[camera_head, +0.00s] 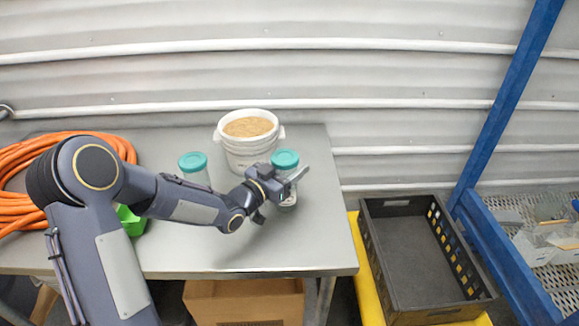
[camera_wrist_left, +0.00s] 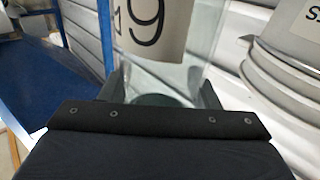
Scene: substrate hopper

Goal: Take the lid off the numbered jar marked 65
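Two clear jars with teal lids stand on the grey table (camera_head: 200,258). My left gripper (camera_head: 290,183) is at the right jar (camera_head: 288,201), just below and in front of its teal lid (camera_head: 285,158). In the left wrist view the jar's label (camera_wrist_left: 150,25) shows a large digit like a 9 and part of another; the full number cannot be read. The fingers (camera_wrist_left: 160,95) stand apart on either side of the jar, and I see no clear grip. The left jar (camera_head: 196,172) has its lid (camera_head: 192,161) on; its number is not readable. My right gripper is out of view.
A white bucket (camera_head: 250,155) of tan grains stands behind the jars. An orange hose coil (camera_head: 20,160) and a green object (camera_head: 130,221) lie at left, partly behind my arm. A black crate (camera_head: 405,225) stands right of the table, near a blue frame (camera_head: 505,100).

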